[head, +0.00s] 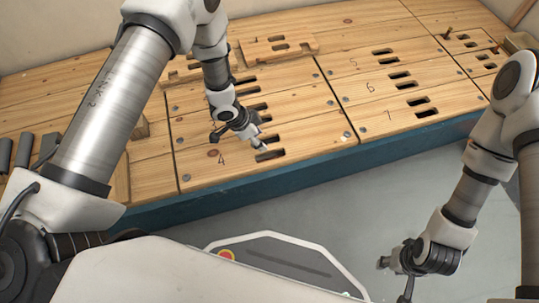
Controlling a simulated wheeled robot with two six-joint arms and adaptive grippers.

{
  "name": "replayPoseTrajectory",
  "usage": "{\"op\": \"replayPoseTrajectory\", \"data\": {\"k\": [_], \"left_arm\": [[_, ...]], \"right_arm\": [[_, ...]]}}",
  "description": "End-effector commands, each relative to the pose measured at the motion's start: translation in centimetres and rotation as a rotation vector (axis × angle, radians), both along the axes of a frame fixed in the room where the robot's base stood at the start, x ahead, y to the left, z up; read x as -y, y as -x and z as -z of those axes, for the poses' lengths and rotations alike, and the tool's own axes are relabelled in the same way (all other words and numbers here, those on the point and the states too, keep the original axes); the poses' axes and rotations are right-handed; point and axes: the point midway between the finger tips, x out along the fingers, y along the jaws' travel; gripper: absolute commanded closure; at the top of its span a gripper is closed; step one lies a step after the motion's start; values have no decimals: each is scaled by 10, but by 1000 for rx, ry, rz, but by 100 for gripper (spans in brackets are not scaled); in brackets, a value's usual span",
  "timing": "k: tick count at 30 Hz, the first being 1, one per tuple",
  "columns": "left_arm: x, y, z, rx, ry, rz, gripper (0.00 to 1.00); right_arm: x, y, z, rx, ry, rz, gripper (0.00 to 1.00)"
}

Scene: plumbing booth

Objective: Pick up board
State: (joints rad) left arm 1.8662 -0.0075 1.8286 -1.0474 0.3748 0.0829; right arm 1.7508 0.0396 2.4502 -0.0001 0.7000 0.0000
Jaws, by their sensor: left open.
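A loose wooden board (297,46) with slots lies on the far part of the wooden bench in the head view. A second loose wooden board (185,74) lies left of it, partly hidden behind my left arm. My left gripper (262,148) is open over the slots of the panel marked 4 (210,170), near the bench's front edge. It is well in front of both loose boards and I see nothing in it. My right gripper (394,278) hangs low over the floor, off the bench, and its finger opening cannot be made out.
The bench (365,70) has several numbered panels with paired slots and small screws. Its blue front (330,165) borders the open grey floor (345,215). Dark grey cylinders (22,150) lie at the left.

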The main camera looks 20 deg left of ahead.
Motion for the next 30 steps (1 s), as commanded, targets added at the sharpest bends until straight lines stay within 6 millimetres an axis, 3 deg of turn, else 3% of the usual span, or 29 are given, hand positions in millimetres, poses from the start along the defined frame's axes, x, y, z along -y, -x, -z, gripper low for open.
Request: {"op": "replayPoseTrajectory", "data": {"k": [8, 11, 30], "left_arm": [[16, -6, 46, -2, 0, 2, 48], [20, -10, 57, 0, 0, 1, 48], [21, -10, 59, -2, 0, -1, 48]], "right_arm": [[0, 0, 38, 0, 0, 0, 60], [0, 0, 44, -1, 0, 1, 60], [0, 0, 38, 0, 0, 1, 60]]}}
